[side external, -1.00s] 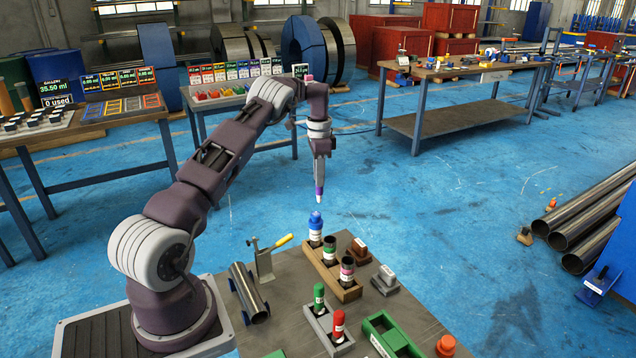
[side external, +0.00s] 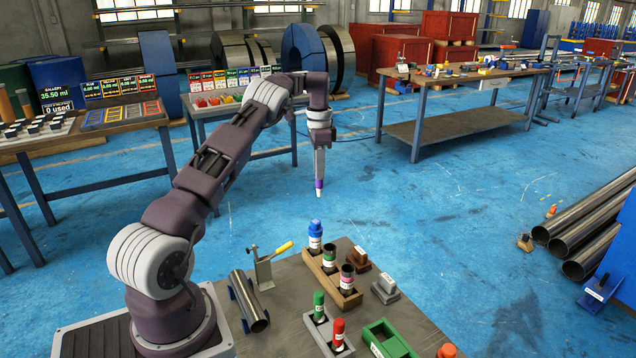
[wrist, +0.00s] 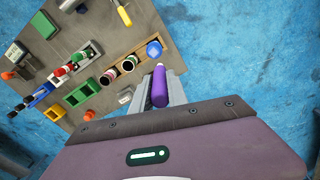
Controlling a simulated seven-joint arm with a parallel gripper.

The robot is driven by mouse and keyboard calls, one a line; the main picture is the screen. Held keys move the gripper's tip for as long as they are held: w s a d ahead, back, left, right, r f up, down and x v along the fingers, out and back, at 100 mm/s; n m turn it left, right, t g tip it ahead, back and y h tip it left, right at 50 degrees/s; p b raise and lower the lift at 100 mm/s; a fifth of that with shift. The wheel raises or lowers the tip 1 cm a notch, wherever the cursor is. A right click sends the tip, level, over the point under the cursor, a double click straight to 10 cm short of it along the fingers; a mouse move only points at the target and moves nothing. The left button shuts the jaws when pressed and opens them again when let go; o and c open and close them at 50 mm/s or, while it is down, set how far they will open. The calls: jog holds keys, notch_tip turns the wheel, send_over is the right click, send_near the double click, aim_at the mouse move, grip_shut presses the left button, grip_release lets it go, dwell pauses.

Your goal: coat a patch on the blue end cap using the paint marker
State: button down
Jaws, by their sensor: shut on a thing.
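My gripper (side external: 319,178) is shut on the purple paint marker (side external: 319,188). The marker hangs tip down, its pale tip clear of everything. The blue end cap (side external: 315,226) sits on top of an upright piece in the far end of the wooden rack, below the marker tip with a visible gap. In the wrist view the purple marker (wrist: 160,88) points at the blue end cap (wrist: 154,49), which lies just beyond the tip. The two do not seem to touch. I cannot make out any paint patch on the cap.
The wooden rack (side external: 329,284) also holds dark tubes. A grey rack has green (side external: 318,305) and red (side external: 338,332) markers. A green tray (side external: 388,340), brown and grey blocks (side external: 385,289), a yellow-handled tool (side external: 264,268) and a metal tube (side external: 249,301) share the table.

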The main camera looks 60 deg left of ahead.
aim_at(320, 188)
dwell(0.3)
jog(key=shift+d, duration=0.2)
jog(key=shift+f, duration=3.15)
jog(key=shift+s+f, duration=0.15)
jog(key=shift+f, duration=0.65)
jog(key=shift+s+d+r, duration=0.1)
jog(key=shift+s+d, duration=0.15)
jog(key=shift+s, duration=0.5)
jog(key=shift+s+d+r, duration=0.1)
jog(key=shift+s+d, duration=0.1)
jog(key=shift+s, duration=0.5)
jog(key=shift+w+a+f, duration=0.1)
jog(key=shift+w, duration=0.05)
jog(key=shift+w+a+r, duration=0.2)
jog(key=shift+w, duration=0.55)
jog(key=shift+w+a+r, duration=0.15)
jog(key=shift+w, duration=0.55)
jog(key=shift+r, duration=3.55)
